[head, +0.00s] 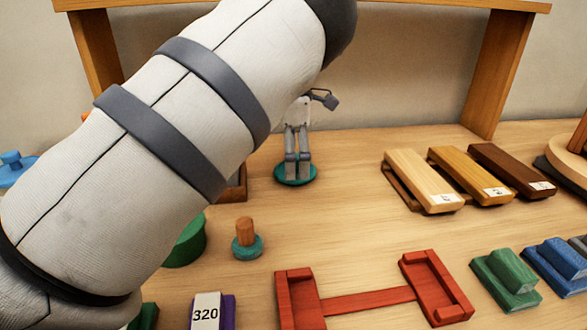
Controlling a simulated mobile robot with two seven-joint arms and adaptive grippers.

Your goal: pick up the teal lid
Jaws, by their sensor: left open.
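The teal lid (294,181) is a round, flat disc lying behind the middle of the wooden table. My left gripper (297,170) points down over it with two grey fingers a little apart, their tips at or just above the lid's top. The fingers hide the lid's centre, so I cannot tell whether they touch it or whether a knob stands between them. The left arm crosses the upper left of the view. My right gripper is not in view.
A teal piece with a wooden peg (246,247) and a green cylinder (187,244) stand nearer. A red frame (366,301) lies in front. Wooden blocks (424,179) are at right, a blue knobbed lid (12,172) at far left. A wooden shelf post (499,72) stands behind.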

